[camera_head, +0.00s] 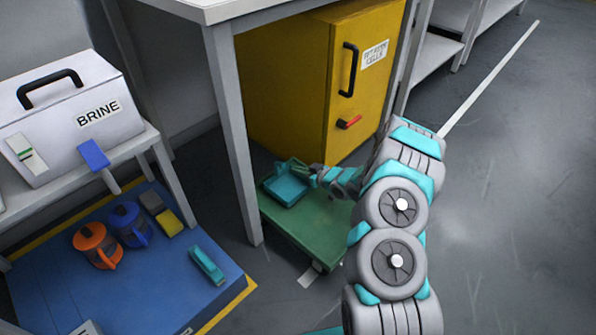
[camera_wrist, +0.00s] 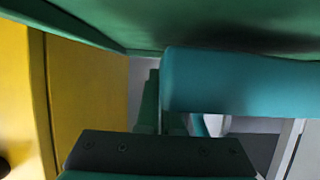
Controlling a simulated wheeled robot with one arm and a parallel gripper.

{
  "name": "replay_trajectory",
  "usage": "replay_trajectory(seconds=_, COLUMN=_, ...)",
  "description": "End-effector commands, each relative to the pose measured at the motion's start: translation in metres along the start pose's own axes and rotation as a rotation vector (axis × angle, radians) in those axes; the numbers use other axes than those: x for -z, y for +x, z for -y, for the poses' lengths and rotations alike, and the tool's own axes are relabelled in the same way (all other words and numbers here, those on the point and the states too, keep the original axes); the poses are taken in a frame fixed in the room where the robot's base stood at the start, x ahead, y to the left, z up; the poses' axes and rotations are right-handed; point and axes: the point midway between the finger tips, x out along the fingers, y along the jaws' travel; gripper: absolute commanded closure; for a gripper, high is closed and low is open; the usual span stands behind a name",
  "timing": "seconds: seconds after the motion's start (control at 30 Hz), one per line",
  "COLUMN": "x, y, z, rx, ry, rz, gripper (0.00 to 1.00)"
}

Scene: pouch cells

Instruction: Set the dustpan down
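The teal dustpan (camera_head: 286,189) is a shallow pan at the far left corner of a low green platform (camera_head: 312,225), under the table. It looks to be on the platform or just above it; I cannot tell which. My gripper (camera_head: 308,172) is at the pan's right side, touching or very close to it. In the wrist view, the dustpan (camera_wrist: 235,82) fills the middle right, close against a green surface (camera_wrist: 240,20). My gripper's dark body crosses the bottom of that view. Its fingertips and the dustpan's handle are not clear there.
A yellow cabinet (camera_head: 285,95) with black and red handles stands right behind the platform. A table leg (camera_head: 232,140) rises at the platform's left. A blue platform (camera_head: 160,285) with orange and blue jugs lies further left. Open floor (camera_head: 510,200) lies to the right.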

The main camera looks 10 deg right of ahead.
Motion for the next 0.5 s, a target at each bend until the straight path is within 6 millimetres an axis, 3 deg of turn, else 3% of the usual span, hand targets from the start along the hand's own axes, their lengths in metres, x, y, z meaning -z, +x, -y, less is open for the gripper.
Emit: replay_trajectory(seconds=0.5, x=-0.012, y=0.005, z=0.000, rx=0.000, ry=0.000, rz=0.000, gripper=1.00)
